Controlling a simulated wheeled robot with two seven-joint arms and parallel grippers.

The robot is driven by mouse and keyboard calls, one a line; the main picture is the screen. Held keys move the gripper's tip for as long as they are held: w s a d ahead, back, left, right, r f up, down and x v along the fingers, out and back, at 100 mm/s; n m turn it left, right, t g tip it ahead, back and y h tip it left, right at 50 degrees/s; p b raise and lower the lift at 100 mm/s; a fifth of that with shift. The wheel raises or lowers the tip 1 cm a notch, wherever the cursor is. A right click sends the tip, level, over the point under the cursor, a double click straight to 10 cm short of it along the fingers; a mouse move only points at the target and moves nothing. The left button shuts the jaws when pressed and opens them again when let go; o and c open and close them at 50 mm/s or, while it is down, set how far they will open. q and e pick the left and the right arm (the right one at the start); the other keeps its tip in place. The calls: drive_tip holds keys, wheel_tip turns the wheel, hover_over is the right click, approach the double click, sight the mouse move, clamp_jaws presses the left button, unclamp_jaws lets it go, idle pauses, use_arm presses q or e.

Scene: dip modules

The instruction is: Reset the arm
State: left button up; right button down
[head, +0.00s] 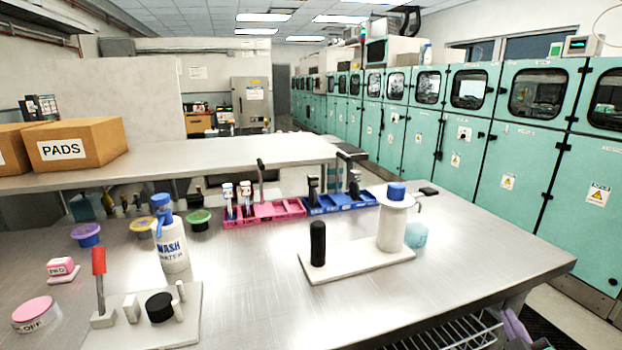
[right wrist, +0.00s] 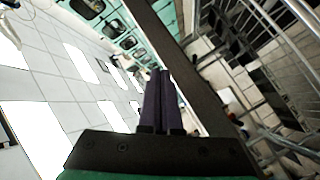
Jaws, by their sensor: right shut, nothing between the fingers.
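My right gripper (head: 514,325) shows at the lower right of the head view, beyond the front right edge of the steel table (head: 480,262) and low beside it. Its purple fingers are close together with nothing between them. In the right wrist view, the dark purple fingers of the right gripper (right wrist: 160,80) lie side by side, shut and empty. My left gripper is not in view.
A white board (head: 350,262) with a black cylinder (head: 318,243) and a blue-topped white cylinder (head: 393,225) stands on the table. A wash bottle (head: 170,245) and pink (head: 262,213) and blue (head: 345,204) racks are further left. A wire shelf (head: 462,335) lies below the table edge.

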drive_tip(key=s+a+f+m+g+y, duration=0.25)
drive_tip(key=s+a+f+g, duration=0.4)
drive_tip(key=f, duration=0.35)
drive_tip(key=s+a+f+m+g+y, duration=0.2)
drive_tip(key=s+a+f+g+y, duration=0.25)
drive_tip(key=s+a+f, duration=0.45)
wheel_tip(320, 180, down, 13)
drive_tip(key=w+d+g+h+p, duration=0.1)
drive_tip(key=p, duration=0.1)
drive_tip(key=s+d+f+g+p, duration=0.2)
drive_tip(key=s+d+f+p, duration=0.1)
drive_tip(key=s+f, duration=1.6)
drive_tip(key=shift+s+d+f+n, duration=0.15)
drive_tip(key=shift+s+f+n, duration=0.2)
drive_tip(key=shift+f, duration=0.45)
